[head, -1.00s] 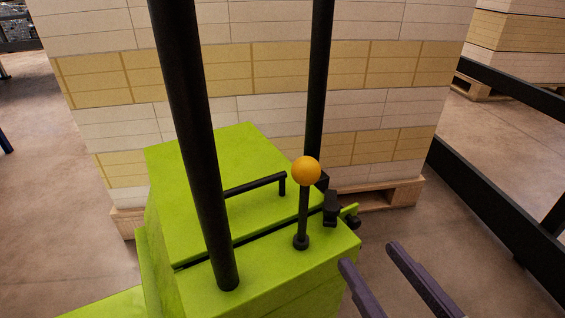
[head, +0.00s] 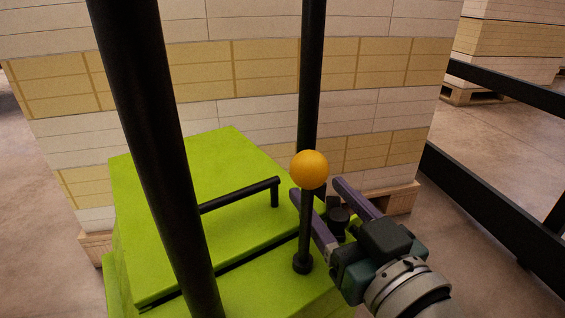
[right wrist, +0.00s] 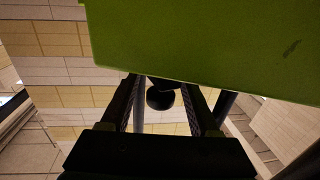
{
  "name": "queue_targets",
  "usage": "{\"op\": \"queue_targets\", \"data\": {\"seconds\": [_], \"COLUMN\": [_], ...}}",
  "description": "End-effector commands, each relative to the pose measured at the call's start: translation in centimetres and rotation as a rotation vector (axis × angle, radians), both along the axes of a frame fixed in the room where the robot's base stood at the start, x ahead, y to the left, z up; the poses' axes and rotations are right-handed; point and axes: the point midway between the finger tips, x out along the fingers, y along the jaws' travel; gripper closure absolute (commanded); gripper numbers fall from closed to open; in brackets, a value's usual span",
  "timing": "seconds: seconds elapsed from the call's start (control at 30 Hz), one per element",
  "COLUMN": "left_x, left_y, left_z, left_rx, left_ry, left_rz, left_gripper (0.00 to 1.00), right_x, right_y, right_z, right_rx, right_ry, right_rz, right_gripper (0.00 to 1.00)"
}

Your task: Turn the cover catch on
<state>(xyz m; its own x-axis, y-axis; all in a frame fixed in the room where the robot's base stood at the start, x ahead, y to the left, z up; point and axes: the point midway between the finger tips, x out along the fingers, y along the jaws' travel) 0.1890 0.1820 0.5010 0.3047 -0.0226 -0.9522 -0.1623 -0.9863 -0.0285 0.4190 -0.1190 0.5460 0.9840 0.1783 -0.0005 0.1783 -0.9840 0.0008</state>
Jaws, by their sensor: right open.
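The green cover (head: 215,180) is down on the green housing and has a black bar handle (head: 240,194). The cover catch (head: 340,217) is a small black part with a round knob at the housing's right side, partly hidden by my fingers in the head view. My right gripper (head: 316,187) is open, with its fingers on either side of the catch. In the right wrist view, the black knob of the catch (right wrist: 160,97) sits between the two fingers, with gaps to both. My left gripper is out of view.
A black lever with an orange ball (head: 309,169) stands close to my right gripper's left finger. A palletised stack of reams (head: 270,70) stands behind. A black rail (head: 490,215) runs along the right.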

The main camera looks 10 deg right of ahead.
Motion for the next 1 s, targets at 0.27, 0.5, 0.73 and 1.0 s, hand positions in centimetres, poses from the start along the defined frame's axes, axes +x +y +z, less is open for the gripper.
{"op": "queue_targets", "data": {"seconds": [0.27, 0.5, 0.73, 1.0], "left_x": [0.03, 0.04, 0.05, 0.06], "left_y": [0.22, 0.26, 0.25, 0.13], "left_z": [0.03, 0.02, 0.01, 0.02], "left_rx": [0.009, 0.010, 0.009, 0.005], "left_ry": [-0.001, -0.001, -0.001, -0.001], "left_rz": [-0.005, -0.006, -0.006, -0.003], "left_gripper": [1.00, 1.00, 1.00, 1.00], "right_x": [0.01, -0.01, -0.01, -0.01], "right_y": [-0.01, -0.01, -0.02, -0.02], "right_z": [0.03, 0.02, 0.01, 0.00], "right_rx": [0.000, 0.000, 0.000, 0.000], "right_ry": [0.000, 0.000, 0.001, 0.001], "right_rz": [0.000, 0.000, 0.000, 0.000], "right_gripper": [0.46, 0.73, 0.99, 1.00]}}
